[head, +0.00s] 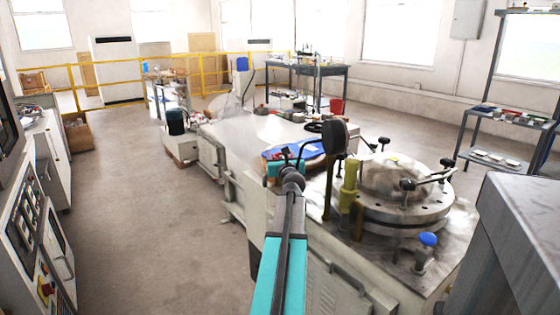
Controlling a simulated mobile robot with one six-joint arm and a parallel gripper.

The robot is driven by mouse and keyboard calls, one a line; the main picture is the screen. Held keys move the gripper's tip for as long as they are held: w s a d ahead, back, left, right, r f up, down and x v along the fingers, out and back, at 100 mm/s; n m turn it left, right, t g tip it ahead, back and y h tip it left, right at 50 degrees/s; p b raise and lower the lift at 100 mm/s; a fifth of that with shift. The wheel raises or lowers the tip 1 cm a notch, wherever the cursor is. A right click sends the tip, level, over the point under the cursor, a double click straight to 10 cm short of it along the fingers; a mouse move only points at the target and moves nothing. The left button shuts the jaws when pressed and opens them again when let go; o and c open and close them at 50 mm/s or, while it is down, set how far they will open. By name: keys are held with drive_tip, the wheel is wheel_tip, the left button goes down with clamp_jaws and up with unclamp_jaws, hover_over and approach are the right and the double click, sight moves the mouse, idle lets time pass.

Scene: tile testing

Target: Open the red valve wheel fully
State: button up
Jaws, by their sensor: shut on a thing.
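My teal arm reaches forward from the bottom of the head view. My gripper (286,163) is at its far end, at the near left side of the bench machine. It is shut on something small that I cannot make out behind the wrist. I cannot make out a red valve wheel; the arm may hide it. A blue round piece with a brownish rim (308,149) lies just beyond the gripper; I cannot tell whether they touch.
Right of the gripper stand an olive post (348,187) and a round metal flange (420,215) with black-knobbed clamps. A blue knob (428,239) is at the front right. A grey block (515,240) fills the lower right. Open floor (140,220) lies left.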

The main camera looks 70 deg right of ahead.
drive_tip(key=shift+f+n+t+b, duration=0.2)
drive_tip(key=shift+n+t+b, duration=0.1)
drive_tip(key=shift+t+b, duration=0.15)
drive_tip(key=shift+w+a+n+t+y+b, duration=0.15)
drive_tip(key=shift+n+t+y+b, duration=0.3)
drive_tip(key=shift+y, duration=0.15)
drive_tip(key=shift+w+a+n+t+y, duration=0.15)
drive_tip(key=shift+a+n+t+y, duration=0.05)
drive_tip(key=shift+n+t+y, duration=0.2)
drive_tip(key=o, duration=1)
drive_tip(key=shift+r, duration=0.15)
drive_tip(key=shift+o, duration=0.2)
drive_tip(key=p+v, duration=0.2)
drive_tip(key=v, duration=1.2)
drive_tip(key=shift+w, duration=0.1)
